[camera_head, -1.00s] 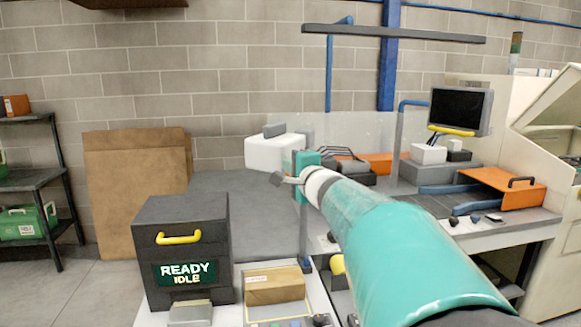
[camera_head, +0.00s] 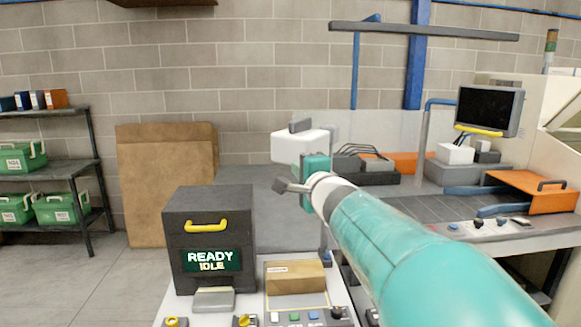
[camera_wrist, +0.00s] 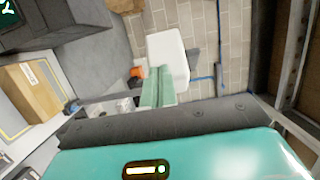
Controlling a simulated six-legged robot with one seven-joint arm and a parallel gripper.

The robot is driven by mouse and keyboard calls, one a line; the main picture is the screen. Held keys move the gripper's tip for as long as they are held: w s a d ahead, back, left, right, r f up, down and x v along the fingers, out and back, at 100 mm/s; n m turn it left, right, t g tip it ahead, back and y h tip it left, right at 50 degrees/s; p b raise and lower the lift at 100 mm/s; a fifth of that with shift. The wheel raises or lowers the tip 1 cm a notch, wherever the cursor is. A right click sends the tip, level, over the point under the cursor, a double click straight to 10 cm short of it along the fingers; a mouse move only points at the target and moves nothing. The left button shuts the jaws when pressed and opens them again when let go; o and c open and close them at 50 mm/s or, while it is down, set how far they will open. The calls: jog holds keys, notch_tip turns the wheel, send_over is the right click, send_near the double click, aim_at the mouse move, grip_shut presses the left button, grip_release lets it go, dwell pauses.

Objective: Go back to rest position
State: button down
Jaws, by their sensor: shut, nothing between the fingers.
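My arm reaches from the lower right of the head view toward the bench area. My gripper (camera_head: 315,167) is at its end, a teal block beside a white wrist ring, seen from behind, so its fingertips are mostly hidden there. In the wrist view, the teal fingers of my gripper (camera_wrist: 157,87) are together with nothing held. They overlap a white unit (camera_wrist: 167,55) in the picture; I cannot tell the distance. In the head view that white unit (camera_head: 299,147) shows just beyond and left of my gripper.
A dark box (camera_head: 210,222) reading READY IDLE and a brown package (camera_head: 295,278) stand below left. A shelf with green cases (camera_head: 58,208) is far left. A monitor (camera_head: 488,110) and orange case (camera_head: 538,188) are at right. Open floor (camera_head: 100,285) lies lower left.

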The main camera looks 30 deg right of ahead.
jog(key=s+a+f+n+g+y, duration=0.2)
jog(key=s+a+f+n+y, duration=0.15)
jog(key=a, duration=0.35)
jog(key=s+a+f+n+g+y, duration=0.1)
jog(key=s+a+f+n+y, duration=0.1)
jog(key=a+n, duration=0.4)
jog(key=s+a+f+n+g+y, duration=0.2)
jog(key=s+a+f+n+y, duration=0.1)
jog(key=a, duration=0.4)
jog(key=s+f+n+g+h, duration=0.5)
jog(key=s+f+n+g, duration=0.2)
jog(key=s+f, duration=0.7)
jog(key=shift+s+d+f+h, duration=0.15)
jog(key=shift+s+h, duration=0.2)
jog(key=shift+s, duration=0.55)
